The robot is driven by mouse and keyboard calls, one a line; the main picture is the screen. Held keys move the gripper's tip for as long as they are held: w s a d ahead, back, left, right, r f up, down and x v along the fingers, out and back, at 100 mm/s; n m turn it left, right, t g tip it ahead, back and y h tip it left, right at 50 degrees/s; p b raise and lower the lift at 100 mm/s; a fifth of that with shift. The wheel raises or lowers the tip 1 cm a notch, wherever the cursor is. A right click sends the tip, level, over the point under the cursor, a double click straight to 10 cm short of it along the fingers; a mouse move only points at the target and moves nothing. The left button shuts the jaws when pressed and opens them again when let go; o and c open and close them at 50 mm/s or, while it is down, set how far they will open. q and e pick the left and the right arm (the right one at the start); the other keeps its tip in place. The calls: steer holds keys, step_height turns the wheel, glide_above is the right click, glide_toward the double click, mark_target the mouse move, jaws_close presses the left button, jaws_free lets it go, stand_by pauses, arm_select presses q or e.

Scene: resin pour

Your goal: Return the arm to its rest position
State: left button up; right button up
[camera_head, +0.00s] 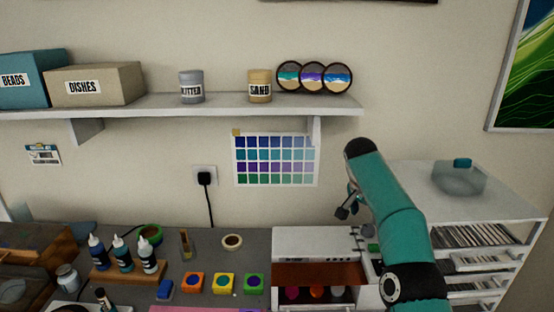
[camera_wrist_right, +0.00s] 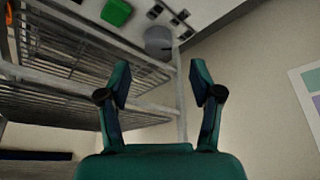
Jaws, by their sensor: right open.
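My right arm (camera_head: 385,210) reaches up from the lower right, in front of the white box and the rack. Its gripper (camera_head: 348,205) is small and partly hidden behind the arm, close to the wall above the white box. In the right wrist view the two fingers of my right gripper (camera_wrist_right: 162,85) stand apart with nothing between them. My left gripper is not in view.
A white box (camera_head: 305,240) with a reddish interior stands below the gripper. A rack (camera_head: 480,200) with shelves stands at right; shelving (camera_wrist_right: 75,60) fills the left of the wrist view. A wall shelf (camera_head: 200,105) holds boxes and jars. Bottles (camera_head: 122,252) stand at lower left.

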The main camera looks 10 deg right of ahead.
mark_target(368, 227)
steer(key=x, duration=0.6)
steer(key=shift+d+f, duration=0.25)
steer(key=shift+f, duration=0.05)
steer(key=shift+r+n+t, duration=0.2)
steer(key=shift+n+t, duration=0.1)
steer(key=shift+n, duration=0.3)
steer(key=shift+a, duration=0.1)
